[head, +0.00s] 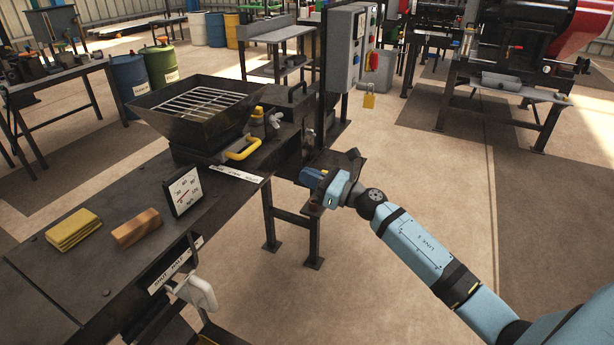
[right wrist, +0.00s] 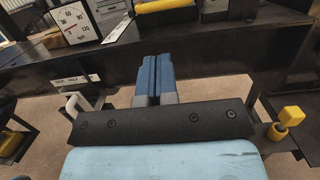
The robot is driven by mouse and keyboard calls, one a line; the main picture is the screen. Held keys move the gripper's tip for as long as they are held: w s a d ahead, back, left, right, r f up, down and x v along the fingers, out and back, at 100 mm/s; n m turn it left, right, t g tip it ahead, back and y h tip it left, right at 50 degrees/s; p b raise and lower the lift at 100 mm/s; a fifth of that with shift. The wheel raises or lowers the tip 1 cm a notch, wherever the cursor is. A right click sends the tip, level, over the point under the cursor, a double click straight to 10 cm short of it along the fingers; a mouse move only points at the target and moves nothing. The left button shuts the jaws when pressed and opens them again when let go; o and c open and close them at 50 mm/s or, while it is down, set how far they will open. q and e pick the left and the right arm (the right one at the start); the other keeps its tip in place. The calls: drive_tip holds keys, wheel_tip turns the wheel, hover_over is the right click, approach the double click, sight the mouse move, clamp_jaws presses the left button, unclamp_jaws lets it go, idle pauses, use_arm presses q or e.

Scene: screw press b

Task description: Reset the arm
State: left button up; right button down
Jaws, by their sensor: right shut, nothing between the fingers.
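My right arm (head: 415,248) reaches in from the lower right of the head view, in light blue and black. My right gripper (head: 308,177) is at its end, beside the right end of the dark press bench (head: 110,205). In the right wrist view its blue fingers (right wrist: 154,75) are together with nothing between them. They point toward the bench edge and appear apart from it. My left gripper is in neither view.
On the bench are a hopper with a grate (head: 200,110), a yellow handle (head: 243,149), a dial gauge (head: 184,191), a wooden block (head: 136,228) and yellow pads (head: 73,230). A grey control box (head: 348,48) stands behind. Open floor (head: 420,165) lies to the right.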

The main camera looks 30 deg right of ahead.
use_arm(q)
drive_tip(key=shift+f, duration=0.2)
use_arm(e)
drive_tip(key=s+a+f+n+g+h, duration=0.2)
drive_tip(key=s+a+f+n, duration=0.45)
drive_tip(key=s+n, duration=0.35)
drive_tip(key=s+a+f+n+g+h, duration=0.1)
drive_tip(key=s+a+f+n+h, duration=0.2)
drive_tip(key=s+a+f+n, duration=0.55)
drive_tip(key=s+a+f+n+g+h, duration=0.2)
drive_tip(key=s+a+f+n, duration=0.3)
drive_tip(key=s+n, duration=0.75)
use_arm(q)
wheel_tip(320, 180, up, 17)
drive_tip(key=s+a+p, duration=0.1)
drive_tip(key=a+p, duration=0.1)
drive_tip(key=p, duration=2.1)
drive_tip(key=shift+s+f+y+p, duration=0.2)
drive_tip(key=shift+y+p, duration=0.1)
drive_tip(key=shift+p, duration=0.1)
use_arm(e)
wheel_tip(320, 180, up, 15)
drive_tip(key=d+n+g, duration=0.1)
drive_tip(key=d, duration=0.1)
drive_tip(key=shift+w+r+n, duration=0.15)
drive_tip(key=shift+r+n, duration=0.05)
drive_tip(key=shift+n, duration=0.1)
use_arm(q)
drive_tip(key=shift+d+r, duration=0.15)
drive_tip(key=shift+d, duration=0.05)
